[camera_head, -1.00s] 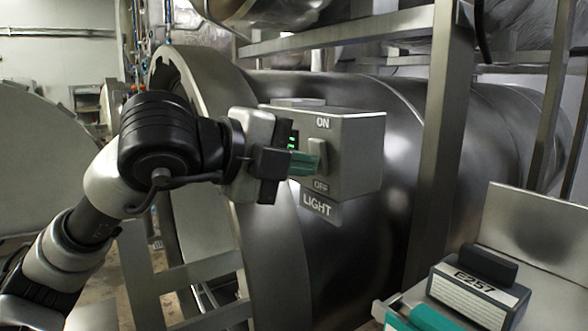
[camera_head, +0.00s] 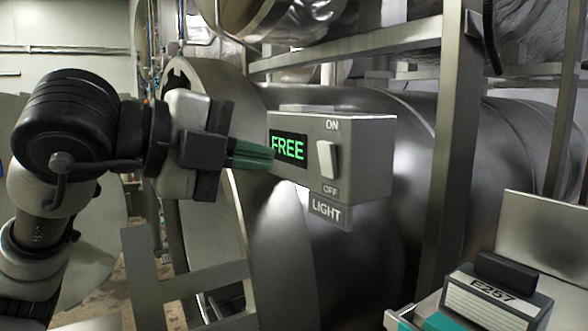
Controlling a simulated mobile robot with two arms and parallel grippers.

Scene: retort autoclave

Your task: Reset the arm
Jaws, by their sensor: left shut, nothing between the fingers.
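My left gripper (camera_head: 268,154) is shut and empty, with its green fingers pointing right. Its fingertips appear just left of the grey control box (camera_head: 365,160), overlapping the box's left edge in the picture; I cannot tell whether they touch it. The box has a display (camera_head: 289,148) reading "FREE" in green. A white rocker switch (camera_head: 327,160) sits between the ON and OFF labels, and a LIGHT label plate (camera_head: 327,211) hangs below. My right gripper is not in view.
The large steel autoclave cylinder (camera_head: 385,220) lies behind the box, with its round flange (camera_head: 205,85) at the left. A steel frame post (camera_head: 455,150) stands to the right. A box labelled E257 (camera_head: 492,300) sits at the lower right.

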